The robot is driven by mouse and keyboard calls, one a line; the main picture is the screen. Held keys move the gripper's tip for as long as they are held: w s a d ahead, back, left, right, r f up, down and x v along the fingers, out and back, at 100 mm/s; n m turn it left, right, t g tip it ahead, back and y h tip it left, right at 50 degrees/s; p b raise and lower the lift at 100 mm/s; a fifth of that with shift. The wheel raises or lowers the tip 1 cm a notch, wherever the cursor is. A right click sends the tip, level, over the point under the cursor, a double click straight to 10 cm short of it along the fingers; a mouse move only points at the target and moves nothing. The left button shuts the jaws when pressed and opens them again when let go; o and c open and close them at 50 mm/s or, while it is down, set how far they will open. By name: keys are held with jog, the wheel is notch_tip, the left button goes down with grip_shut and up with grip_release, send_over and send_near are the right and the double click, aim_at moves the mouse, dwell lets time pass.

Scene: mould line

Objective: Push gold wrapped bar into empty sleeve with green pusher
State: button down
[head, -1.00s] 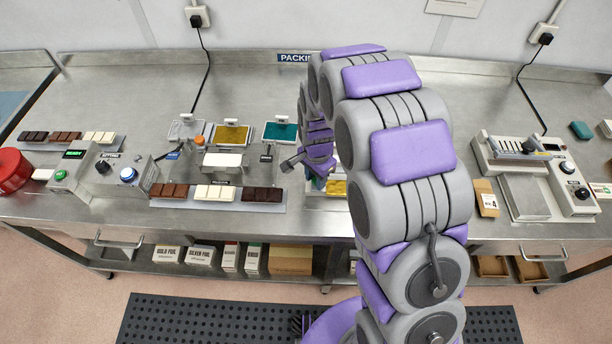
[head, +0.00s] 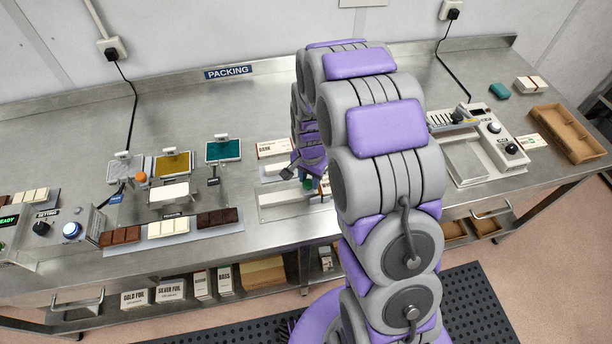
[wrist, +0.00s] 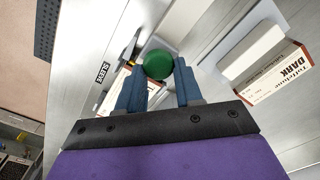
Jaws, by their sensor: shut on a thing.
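My gripper (wrist: 160,90) is shut on the green pusher (wrist: 158,64), whose round green top shows between the blue fingertips in the wrist view. In the head view the gripper is mostly hidden by my arm, above a pale fixture (head: 283,211) right of the chocolate bars. A printed sleeve (wrist: 116,84) shows partly behind the left finger in the wrist view, by a label reading SLEEVE (wrist: 103,72). I cannot make out the gold wrapped bar in either view, nor whether the pusher touches anything.
A white carton marked DARK (wrist: 276,75) lies right of the gripper in the wrist view. Foil pads (head: 173,164) and a tray of chocolate bars (head: 172,238) are on the left. A sealing machine (head: 475,145) and brown tray (head: 566,133) stand right.

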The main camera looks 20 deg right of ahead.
jog(key=c, duration=1.2)
grip_release()
jog(key=shift+s+d+f, duration=0.2)
jog(key=shift+s+f, duration=0.1)
jog(key=shift+s, duration=0.25)
jog(key=o, duration=0.5)
jog(key=shift+d+r, duration=0.2)
jog(key=shift+c, duration=0.2)
jog(key=shift+w+a, duration=0.1)
jog(key=shift+w, duration=0.05)
jog(key=shift+w+a+r, duration=0.1)
jog(key=shift+r, duration=0.2)
notch_tip(320, 180, up, 17)
jog(key=p, duration=0.1)
jog(key=shift+f+p, duration=0.15)
jog(key=shift+p, duration=0.15)
